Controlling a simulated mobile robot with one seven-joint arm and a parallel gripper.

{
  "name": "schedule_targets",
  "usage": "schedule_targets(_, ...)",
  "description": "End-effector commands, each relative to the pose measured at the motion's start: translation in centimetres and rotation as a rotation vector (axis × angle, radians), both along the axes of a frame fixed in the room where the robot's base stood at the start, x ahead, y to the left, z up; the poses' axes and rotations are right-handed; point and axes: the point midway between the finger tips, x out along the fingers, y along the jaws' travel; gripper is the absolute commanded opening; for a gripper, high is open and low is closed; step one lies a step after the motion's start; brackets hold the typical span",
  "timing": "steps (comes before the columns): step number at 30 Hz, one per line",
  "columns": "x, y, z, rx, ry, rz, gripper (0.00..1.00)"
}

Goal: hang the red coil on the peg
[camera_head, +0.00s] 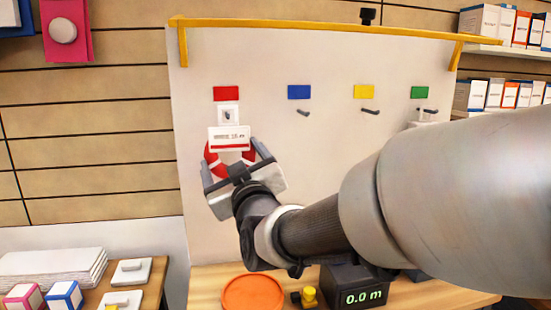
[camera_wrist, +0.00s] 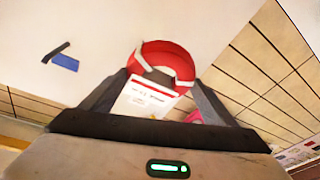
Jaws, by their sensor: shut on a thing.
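The red coil (camera_head: 212,162) is a red ring with white bands and a white printed card (camera_head: 230,133). My gripper (camera_head: 233,160) is shut on it, a finger at each side, in front of the board below the red label (camera_head: 226,93). A small white tab with a hole (camera_head: 228,109) stands above the card, and a dark peg tip shows at the hole. I cannot tell whether the peg passes through it. In the wrist view the coil (camera_wrist: 166,47) and its card (camera_wrist: 146,97) show between the fingers of my gripper (camera_wrist: 160,78); the red-label peg is not visible there.
Pegs under the blue (camera_head: 299,92), yellow (camera_head: 364,92) and green (camera_head: 419,93) labels stick out to the right. A white item at the green peg is partly hidden by my arm. Below, a table holds an orange round tray (camera_head: 252,292) and a black display box (camera_head: 355,287).

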Motion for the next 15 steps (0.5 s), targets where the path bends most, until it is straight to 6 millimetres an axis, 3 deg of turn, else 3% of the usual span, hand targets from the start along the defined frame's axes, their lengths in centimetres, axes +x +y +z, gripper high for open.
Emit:
schedule_targets(12, 2.5, 0.6, 0.1, 0.001, -0.002, 0.0, 0.49)
schedule_targets(15, 2.9, 0.7, -0.6, 0.002, -0.004, 0.0, 0.49)
